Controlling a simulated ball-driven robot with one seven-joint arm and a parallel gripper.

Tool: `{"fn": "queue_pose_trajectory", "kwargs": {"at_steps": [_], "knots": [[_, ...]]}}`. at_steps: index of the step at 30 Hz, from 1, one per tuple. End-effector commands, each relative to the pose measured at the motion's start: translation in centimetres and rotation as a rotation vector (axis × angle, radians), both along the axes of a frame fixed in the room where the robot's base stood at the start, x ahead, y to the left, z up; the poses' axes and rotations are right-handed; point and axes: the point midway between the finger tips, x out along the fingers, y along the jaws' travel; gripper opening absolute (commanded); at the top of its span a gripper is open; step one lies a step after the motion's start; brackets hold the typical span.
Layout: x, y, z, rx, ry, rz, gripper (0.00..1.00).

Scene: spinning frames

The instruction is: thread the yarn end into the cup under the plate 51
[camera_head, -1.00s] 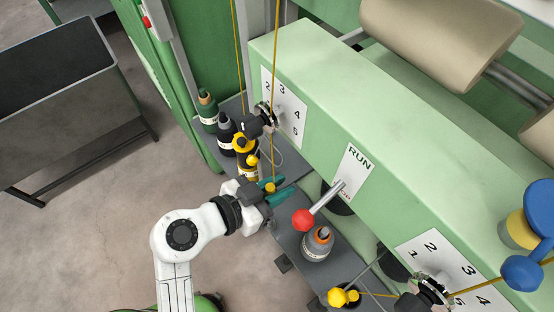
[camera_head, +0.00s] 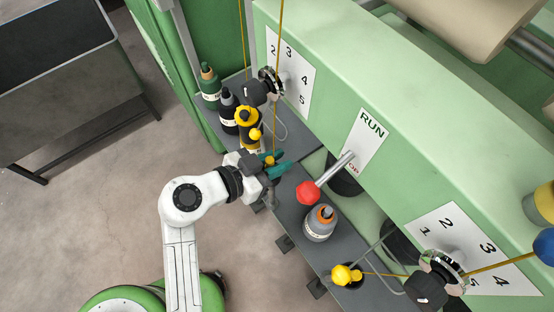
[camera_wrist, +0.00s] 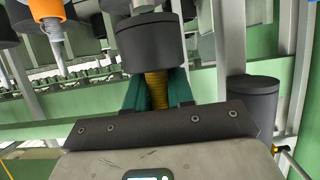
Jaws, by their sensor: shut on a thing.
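My gripper (camera_head: 279,170) has teal fingers shut on the yarn end (camera_head: 269,160), a small yellow piece. A yellow strand (camera_head: 277,90) runs down to it from the top of the head view. In the wrist view, a ribbed yellow-brown piece (camera_wrist: 157,90) shows between the teal fingers (camera_wrist: 157,92). A dark round cup (camera_wrist: 152,42) hangs close above it there; I cannot tell whether they touch. No plate marked 51 can be read, so I cannot tell whether this is the named cup.
Dial plates (camera_head: 292,65) are on the green machine. Floor at left is open before a grey bin (camera_head: 60,85).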

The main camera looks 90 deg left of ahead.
Motion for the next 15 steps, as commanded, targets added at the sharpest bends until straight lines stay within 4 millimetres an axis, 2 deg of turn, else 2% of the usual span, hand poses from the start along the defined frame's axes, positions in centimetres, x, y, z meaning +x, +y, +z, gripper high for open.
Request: {"fn": "queue_pose_trajectory", "kwargs": {"at_steps": [1,12,13,15], "knots": [[0.03,0.01,-0.56,0.001,0.001,0.0,0.0],[-0.03,-0.1,-1.11,-0.008,0.005,0.0,0.0],[-0.02,-0.11,-1.14,-0.01,0.005,0.001,0.25],[-0.02,-0.15,-1.22,-0.011,0.005,0.0,0.32]]}}
